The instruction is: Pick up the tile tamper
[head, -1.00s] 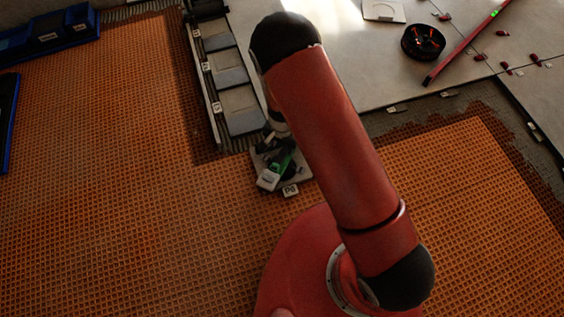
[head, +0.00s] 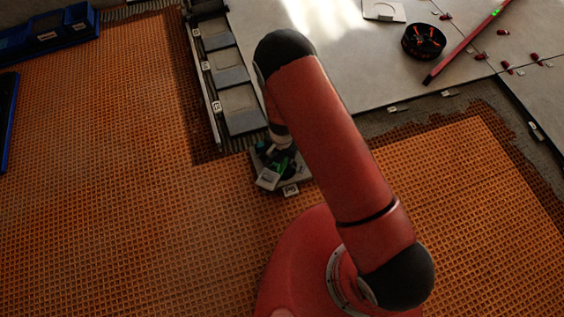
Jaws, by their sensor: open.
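A small grey pad (head: 301,178) with a white P-marked label lies on the orange mat, left of my red arm. A cluster of dark, green and white parts (head: 268,178) stands on it. This may be the tile tamper, but my arm partly covers it and I cannot make out its full shape. My gripper (head: 277,158) is low over this pad, at the end of my arm below the white wrist. Its jaws are open. The fingertips blend with the dark parts, so I cannot tell whether they touch anything.
A rack of grey pads (head: 239,97) stands just behind. Blue trays (head: 46,36) lie at the far left. Pale tiles (head: 360,70) at the back carry a black-and-red round item (head: 423,41) and a red level (head: 468,43). The orange mat (head: 100,190) is clear at left.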

